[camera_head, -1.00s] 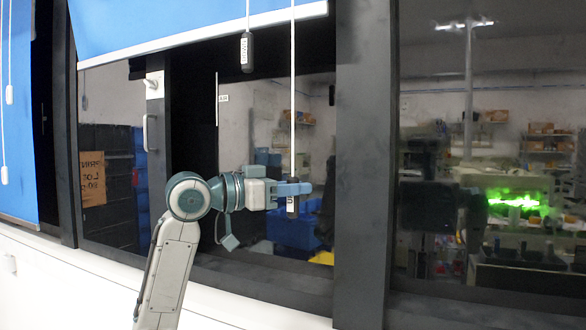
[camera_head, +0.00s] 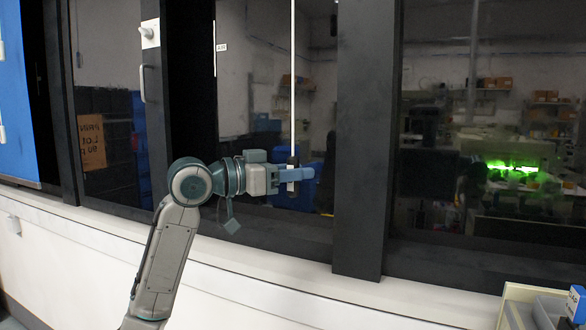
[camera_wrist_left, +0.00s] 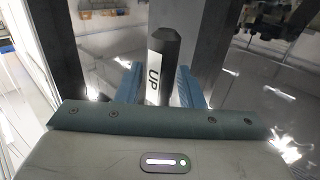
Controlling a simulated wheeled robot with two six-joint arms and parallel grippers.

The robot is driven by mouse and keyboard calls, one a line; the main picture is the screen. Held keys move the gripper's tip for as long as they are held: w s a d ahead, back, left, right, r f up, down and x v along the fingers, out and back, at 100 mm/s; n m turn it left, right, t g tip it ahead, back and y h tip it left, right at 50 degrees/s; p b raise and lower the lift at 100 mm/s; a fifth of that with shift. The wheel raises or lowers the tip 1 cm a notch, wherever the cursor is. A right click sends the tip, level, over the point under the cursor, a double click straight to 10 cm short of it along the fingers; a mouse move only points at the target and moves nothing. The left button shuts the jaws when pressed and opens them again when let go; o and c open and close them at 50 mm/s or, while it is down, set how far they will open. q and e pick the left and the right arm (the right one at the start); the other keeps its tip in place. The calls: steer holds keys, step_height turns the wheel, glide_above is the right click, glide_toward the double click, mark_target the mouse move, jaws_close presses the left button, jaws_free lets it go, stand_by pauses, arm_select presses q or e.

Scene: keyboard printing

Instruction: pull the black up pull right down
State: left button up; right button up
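The black up pull (camera_head: 291,187) is a small dark weight with a white label, hanging on a taut white cord (camera_head: 292,80) in front of the dark window. In the left wrist view the pull (camera_wrist_left: 167,50) reads "UP" and stands between my two blue fingers. My left gripper (camera_head: 298,175) is shut on it, with a finger along each side. The fingers hide part of the pull in the head view. My right gripper is in no view.
A thick black window post (camera_head: 362,150) stands just right of my left gripper. A white sill (camera_head: 250,270) runs below. A tray (camera_head: 530,305) with items sits at the lower right.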

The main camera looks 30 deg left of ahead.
arm_select(q)
steer(key=shift+o, duration=0.3)
steer(key=shift+s+r, duration=0.1)
steer(key=shift+r, duration=0.05)
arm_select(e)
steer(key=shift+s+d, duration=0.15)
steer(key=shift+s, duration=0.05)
arm_select(q)
steer(key=shift+s+a+b, duration=0.3)
steer(key=shift+s+a, duration=0.05)
steer(key=shift+a, duration=0.1)
steer(key=b+v, duration=0.4)
steer(key=v, duration=0.5)
steer(key=shift+s+a, duration=0.15)
steer(key=shift+s, duration=0.15)
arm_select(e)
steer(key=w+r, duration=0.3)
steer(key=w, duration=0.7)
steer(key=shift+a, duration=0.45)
